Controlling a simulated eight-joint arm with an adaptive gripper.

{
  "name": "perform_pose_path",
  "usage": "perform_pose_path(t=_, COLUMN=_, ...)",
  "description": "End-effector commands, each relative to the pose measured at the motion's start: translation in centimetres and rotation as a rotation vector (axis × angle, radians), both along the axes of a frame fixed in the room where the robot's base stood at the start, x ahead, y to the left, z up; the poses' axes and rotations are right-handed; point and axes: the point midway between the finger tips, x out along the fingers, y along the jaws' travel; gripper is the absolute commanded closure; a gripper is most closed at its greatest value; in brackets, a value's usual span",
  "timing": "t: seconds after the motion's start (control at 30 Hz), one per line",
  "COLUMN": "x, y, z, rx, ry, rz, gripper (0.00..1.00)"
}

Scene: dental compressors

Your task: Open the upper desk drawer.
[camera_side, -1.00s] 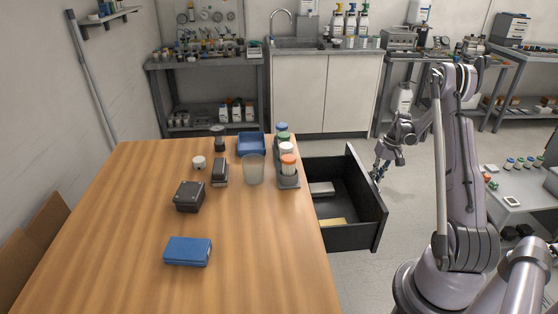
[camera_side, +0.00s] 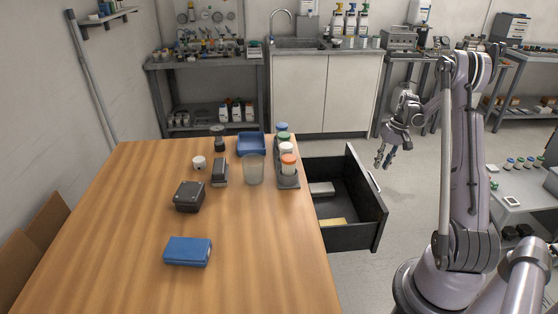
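The upper desk drawer (camera_side: 346,237) is pulled out from the right side of the wooden desk (camera_side: 110,245). Its dark inside shows a grey box (camera_side: 321,188) and a yellow item (camera_side: 332,222). A light curved handle (camera_side: 374,181) is on its outer front, facing right.
On the desk are a rack with bottles (camera_side: 288,181), a clear cup (camera_side: 253,170), a blue tray (camera_side: 251,145), a black box (camera_side: 189,196) and a blue case (camera_side: 187,251). A sink cabinet (camera_side: 325,92) stands behind. The floor right of the drawer is clear.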

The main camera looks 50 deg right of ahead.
Motion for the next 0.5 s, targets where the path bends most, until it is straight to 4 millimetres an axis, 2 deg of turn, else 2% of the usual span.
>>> perform_pose_path(t=0.03, x=-0.2, y=-0.2, z=1.1, rx=0.0, ry=0.0, rz=-0.001, gripper=0.79)
perform_pose_path(t=0.2, x=-0.6, y=-0.5, z=3.8, rx=0.0, ry=0.0, rz=-0.002, gripper=0.79)
perform_pose_path(t=0.33, x=-0.7, y=-0.7, z=5.2, rx=0.0, ry=0.0, rz=-0.002, gripper=0.79)
perform_pose_path(t=0.5, x=-0.8, y=-0.8, z=5.8, rx=0.0, ry=0.0, rz=-0.001, gripper=0.79)
